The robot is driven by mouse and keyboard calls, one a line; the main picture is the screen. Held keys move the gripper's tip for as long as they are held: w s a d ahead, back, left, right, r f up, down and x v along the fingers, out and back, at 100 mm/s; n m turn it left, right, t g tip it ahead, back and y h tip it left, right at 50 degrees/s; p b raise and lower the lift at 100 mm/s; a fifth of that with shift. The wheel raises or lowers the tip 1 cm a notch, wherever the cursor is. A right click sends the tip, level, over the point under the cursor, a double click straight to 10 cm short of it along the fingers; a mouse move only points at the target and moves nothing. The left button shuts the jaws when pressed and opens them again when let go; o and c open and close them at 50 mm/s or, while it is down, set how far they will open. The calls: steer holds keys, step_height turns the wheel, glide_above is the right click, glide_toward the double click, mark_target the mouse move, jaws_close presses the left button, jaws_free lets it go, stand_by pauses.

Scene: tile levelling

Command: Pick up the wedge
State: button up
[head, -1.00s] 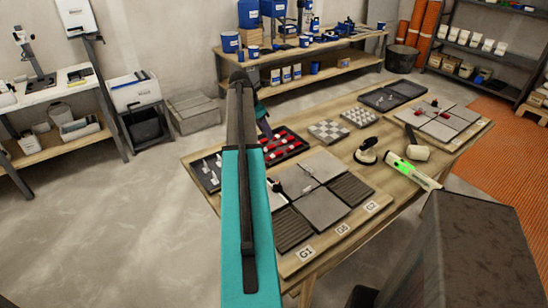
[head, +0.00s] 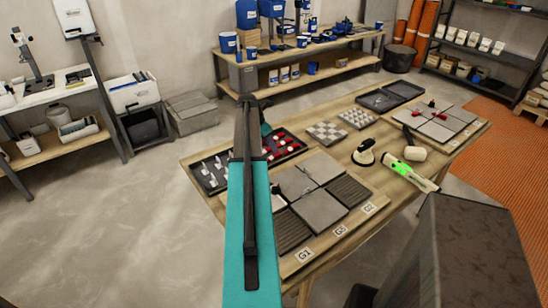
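Several red wedges (head: 283,144) lie in a dark tray at the far left part of the wooden table. Which one is the task's wedge I cannot tell. Part of the tray is hidden behind my arm. The end of my arm (head: 266,129) shows only as a small teal and dark part beside the arm link, in front of the red wedges' tray in the picture. Its fingers are hidden, so whether they are open or hold anything cannot be seen.
White clips (head: 211,170) stand in the tray section left of my arm. Grey tiles (head: 318,207) lie on a board at the table's front. A black suction cup (head: 364,152), a mallet (head: 415,148) and a green-lit level (head: 407,172) lie to the right.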

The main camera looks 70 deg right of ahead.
mark_target(274, 156)
steer(key=shift+f, duration=0.15)
steer(key=shift+p+x, duration=1.05)
steer(key=shift+x, duration=1.55)
steer(key=shift+s, duration=0.1)
jaws_close()
